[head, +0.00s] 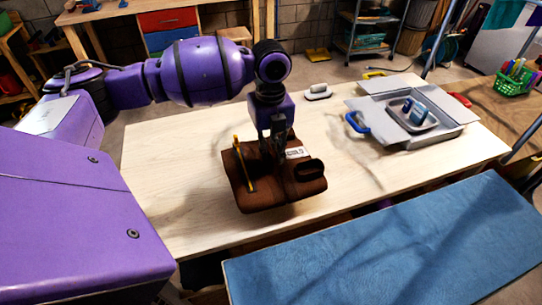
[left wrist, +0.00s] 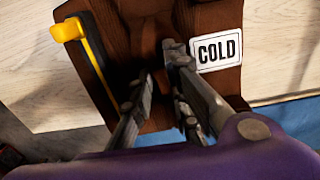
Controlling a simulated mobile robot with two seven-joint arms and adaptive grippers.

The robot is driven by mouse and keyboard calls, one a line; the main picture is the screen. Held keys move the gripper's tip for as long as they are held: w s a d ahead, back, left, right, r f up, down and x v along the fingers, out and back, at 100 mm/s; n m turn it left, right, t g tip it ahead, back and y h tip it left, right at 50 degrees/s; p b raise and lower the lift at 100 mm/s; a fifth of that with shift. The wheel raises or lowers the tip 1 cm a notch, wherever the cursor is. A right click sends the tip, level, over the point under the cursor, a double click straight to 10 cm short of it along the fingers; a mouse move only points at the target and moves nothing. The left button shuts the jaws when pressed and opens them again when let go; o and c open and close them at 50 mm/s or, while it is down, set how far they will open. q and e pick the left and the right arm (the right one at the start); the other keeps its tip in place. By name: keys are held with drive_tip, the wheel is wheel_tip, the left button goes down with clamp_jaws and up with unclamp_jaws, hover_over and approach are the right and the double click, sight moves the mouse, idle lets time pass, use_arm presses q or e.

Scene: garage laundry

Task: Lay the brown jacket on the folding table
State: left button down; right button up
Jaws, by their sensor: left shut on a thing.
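The brown jacket (head: 307,187) is a folded, blocky bundle with a white label reading COLD and a yellow strip along its left side. It also shows in the left wrist view (left wrist: 215,18). My left gripper (head: 275,140) points down into the middle of the jacket and is shut on it; its fingers (left wrist: 160,75) hide part of the cloth. The jacket is over the front middle of a pale wooden table (head: 170,180). I cannot tell whether its underside touches the top. My right gripper is not in view.
A grey tray (head: 440,140) with blue items and a blue-handled thing (head: 357,122) occupy the table's right side. A small pale object (head: 318,92) lies near the back edge. A blue-topped surface (head: 400,250) in front is bare. The wooden table's left part is clear.

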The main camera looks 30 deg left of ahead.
sight(271, 148)
use_arm(q)
drive_tip(key=shift+w+a+f, duration=0.15)
drive_tip(key=shift+w+f, duration=0.15)
drive_tip(key=shift+w, duration=0.05)
drive_tip(key=shift+w+a+f, duration=0.15)
drive_tip(key=shift+f, duration=1.55)
drive_tip(key=shift+f, duration=0.15)
drive_tip(key=c, duration=1.7)
unclamp_jaws()
wheel_tip(271, 148, up, 12)
drive_tip(key=shift+r, duration=0.1)
